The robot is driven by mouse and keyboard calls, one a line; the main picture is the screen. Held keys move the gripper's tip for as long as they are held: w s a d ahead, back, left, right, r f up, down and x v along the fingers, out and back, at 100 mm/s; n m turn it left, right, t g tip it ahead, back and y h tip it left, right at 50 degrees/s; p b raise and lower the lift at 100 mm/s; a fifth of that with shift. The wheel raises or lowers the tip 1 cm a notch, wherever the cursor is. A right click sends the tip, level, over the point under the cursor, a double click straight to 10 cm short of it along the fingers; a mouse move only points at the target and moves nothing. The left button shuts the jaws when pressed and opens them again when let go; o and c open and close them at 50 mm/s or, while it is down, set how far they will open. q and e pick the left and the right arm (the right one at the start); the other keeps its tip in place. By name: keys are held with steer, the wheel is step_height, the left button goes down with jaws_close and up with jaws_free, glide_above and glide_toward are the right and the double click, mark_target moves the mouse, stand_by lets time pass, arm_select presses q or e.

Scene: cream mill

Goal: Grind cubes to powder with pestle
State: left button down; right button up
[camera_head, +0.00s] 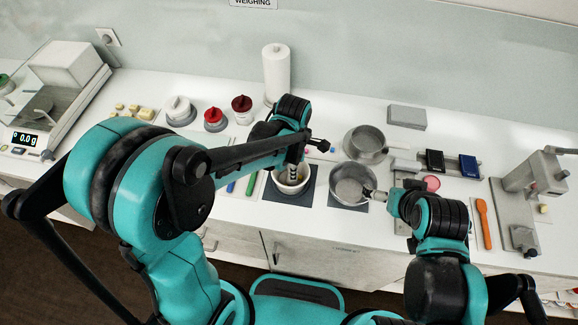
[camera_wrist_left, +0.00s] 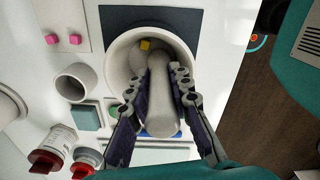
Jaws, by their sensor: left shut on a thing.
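The white mortar (camera_head: 279,187) stands on a dark mat at the middle of the counter; it also shows in the left wrist view (camera_wrist_left: 117,55). A yellow cube (camera_wrist_left: 145,45) lies inside it, near the far wall. My left gripper (camera_head: 293,168) is over the mortar, shut on the pale pestle (camera_wrist_left: 162,100), whose lower end is inside the bowl. The pestle hides part of the mortar's inside. My right gripper (camera_head: 378,196) is at the right side of a steel pan (camera_head: 350,183); whether it grips the pan's handle is unclear.
A second pan (camera_head: 364,140) stands behind. A scale (camera_head: 50,100) is at the far left, a grey press (camera_head: 530,190) at the right. Pink cubes (camera_wrist_left: 64,39) lie on a pale tray beside the mortar mat. Red-lidded jars (camera_head: 241,106) and a paper roll (camera_head: 276,72) stand at the back.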

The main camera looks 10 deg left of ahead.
arm_select(q)
steer(key=shift+s+d, duration=0.1)
steer(key=shift+d, duration=0.6)
steer(key=shift+w+b, duration=0.3)
steer(key=shift+w, duration=0.75)
steer(key=shift+w+a, duration=0.1)
steer(key=shift+w, duration=0.3)
arm_select(e)
steer(key=shift+s+f, duration=0.3)
steer(key=shift+s, duration=0.1)
